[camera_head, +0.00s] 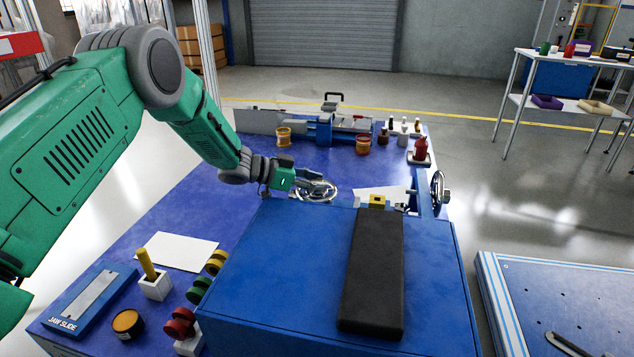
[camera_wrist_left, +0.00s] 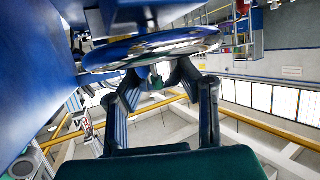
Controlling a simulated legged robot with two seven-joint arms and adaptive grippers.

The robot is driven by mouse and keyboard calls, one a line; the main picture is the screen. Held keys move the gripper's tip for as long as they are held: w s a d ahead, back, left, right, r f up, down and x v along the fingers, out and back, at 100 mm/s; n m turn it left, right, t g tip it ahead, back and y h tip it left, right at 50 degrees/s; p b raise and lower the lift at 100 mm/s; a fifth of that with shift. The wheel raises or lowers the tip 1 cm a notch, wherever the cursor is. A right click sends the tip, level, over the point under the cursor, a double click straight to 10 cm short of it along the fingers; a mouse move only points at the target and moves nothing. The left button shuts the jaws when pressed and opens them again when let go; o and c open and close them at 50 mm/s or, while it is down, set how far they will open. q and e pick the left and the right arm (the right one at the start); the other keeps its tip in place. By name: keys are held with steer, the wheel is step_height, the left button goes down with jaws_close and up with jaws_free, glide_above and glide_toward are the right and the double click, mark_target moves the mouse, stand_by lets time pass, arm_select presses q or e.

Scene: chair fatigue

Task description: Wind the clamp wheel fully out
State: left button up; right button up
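A shiny chrome handwheel (camera_head: 318,193) lies at the far left corner of the blue machine in the head view. My left gripper (camera_head: 318,186) is right at this wheel. In the left wrist view the wheel (camera_wrist_left: 150,48) is nearly edge-on just beyond my left fingers (camera_wrist_left: 157,78). The fingers are bent inward, with a gap between their tips. A small dark green thing shows in that gap; I cannot tell what it is. Contact with the rim is unclear. A second chrome wheel (camera_head: 440,188) is on a blue post at the right. My right gripper is out of view.
The blue machine top (camera_head: 270,270) carries a long black pad (camera_head: 373,275). A "JAW SLIDE" block (camera_head: 85,298), an orange-topped jar (camera_head: 128,324) and a white block with a yellow handle (camera_head: 155,285) are at the near left. A vise and small bottles stand at the back.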

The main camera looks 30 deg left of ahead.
arm_select(q)
steer(key=p, duration=0.1)
steer(key=n+t+y+p, duration=0.1)
steer(key=shift+r+p, duration=0.25)
steer(key=shift+p, duration=0.05)
steer(key=shift+n+t+y+p, duration=0.5)
steer(key=shift+n+y+p, duration=0.1)
steer(key=shift+n+y, duration=0.15)
steer(key=shift+a+f+n+y, duration=0.1)
steer(key=shift+f+n+y, duration=0.1)
steer(key=shift+n+y, duration=0.25)
jaws_close()
steer(key=o, duration=1.2)
jaws_free()
steer(key=shift+a, duration=0.1)
steer(key=shift+f+v, duration=0.15)
steer(key=shift+v, duration=2.8)
steer(key=shift+f+v, duration=0.15)
steer(key=shift+v, duration=2.8)
